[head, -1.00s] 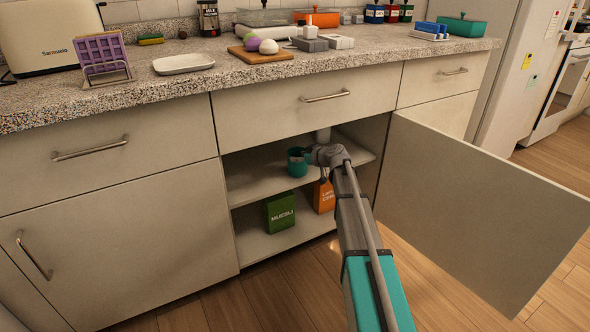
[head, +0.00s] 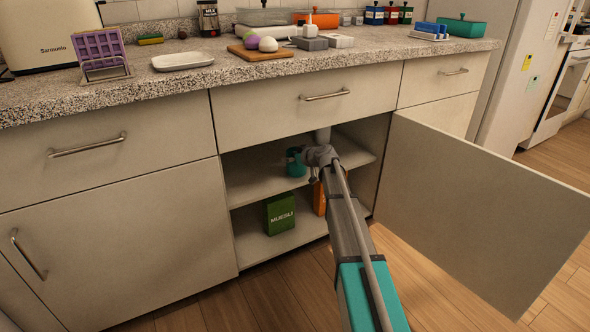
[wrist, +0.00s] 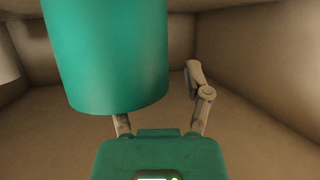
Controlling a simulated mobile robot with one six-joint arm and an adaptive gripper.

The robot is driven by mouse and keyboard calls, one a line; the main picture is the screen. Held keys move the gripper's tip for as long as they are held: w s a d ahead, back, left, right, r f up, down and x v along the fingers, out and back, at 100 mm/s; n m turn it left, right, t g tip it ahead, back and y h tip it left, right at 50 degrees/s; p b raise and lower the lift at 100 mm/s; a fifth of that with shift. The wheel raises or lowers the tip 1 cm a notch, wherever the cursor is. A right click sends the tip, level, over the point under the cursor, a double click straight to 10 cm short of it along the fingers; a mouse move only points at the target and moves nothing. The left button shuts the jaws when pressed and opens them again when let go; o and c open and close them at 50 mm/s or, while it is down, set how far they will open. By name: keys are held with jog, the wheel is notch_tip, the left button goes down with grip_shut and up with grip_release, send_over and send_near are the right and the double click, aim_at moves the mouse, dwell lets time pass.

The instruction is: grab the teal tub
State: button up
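The teal tub (head: 293,164) stands on the upper shelf of the open cabinet under the counter, partly covered by my gripper (head: 308,160) in the head view. In the wrist view the tub (wrist: 108,55) is large and close at upper left. It hides most of my gripper's left finger. The right finger of my gripper (wrist: 160,78) shows to the right of the tub, with a gap between them. My gripper is open, and I see no grip on the tub.
The opened cabinet door (head: 480,215) stands out to the right of my arm. A green muesli box (head: 280,213) and a mostly hidden orange box (head: 319,199) stand on the lower shelf. A pale pipe (head: 323,134) hangs behind my gripper.

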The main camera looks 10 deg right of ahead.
jog(key=shift+w+a+f, duration=0.15)
dwell(0.4)
grip_shut()
